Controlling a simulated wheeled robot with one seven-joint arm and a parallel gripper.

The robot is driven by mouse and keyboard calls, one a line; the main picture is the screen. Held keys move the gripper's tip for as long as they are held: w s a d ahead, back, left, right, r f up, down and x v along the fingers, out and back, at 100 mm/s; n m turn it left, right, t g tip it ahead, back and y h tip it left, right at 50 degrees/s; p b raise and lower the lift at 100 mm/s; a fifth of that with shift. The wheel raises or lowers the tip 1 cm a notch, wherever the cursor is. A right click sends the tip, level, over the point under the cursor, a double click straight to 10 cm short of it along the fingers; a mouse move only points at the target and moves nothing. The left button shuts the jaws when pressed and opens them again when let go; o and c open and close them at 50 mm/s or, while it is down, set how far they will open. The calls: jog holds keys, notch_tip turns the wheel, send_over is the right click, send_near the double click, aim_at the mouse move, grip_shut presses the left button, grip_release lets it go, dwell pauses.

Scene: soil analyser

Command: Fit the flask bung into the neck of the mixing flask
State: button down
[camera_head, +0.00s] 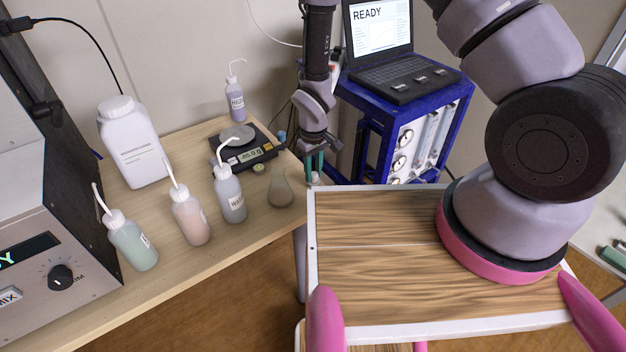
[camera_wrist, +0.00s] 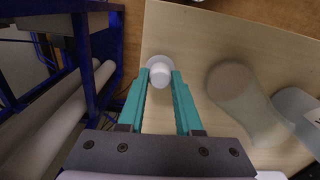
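The flask bung (camera_wrist: 160,74) is small and white. In the wrist view it sits between the two teal fingertips of my gripper (camera_wrist: 161,82). A wider pale round part shows just behind it. The fingers lie close on both sides of it; I cannot tell whether they press on it. In the head view my gripper (camera_head: 314,164) points down near the right edge of the bench, and the bung (camera_head: 315,178) shows at its tips. The mixing flask (camera_head: 280,190) is clear and stands upright to the left of my gripper. It also shows right of the fingers in the wrist view (camera_wrist: 240,95).
Wash bottles (camera_head: 231,198) stand left of the flask. A balance (camera_head: 243,152) lies behind it, with a small round greenish item (camera_head: 258,168) near its front. A blue-framed unit (camera_head: 375,130) with a laptop (camera_head: 385,60) stands right of the bench (camera_head: 215,262).

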aim_at(313, 174)
jog(key=shift+r, duration=2.5)
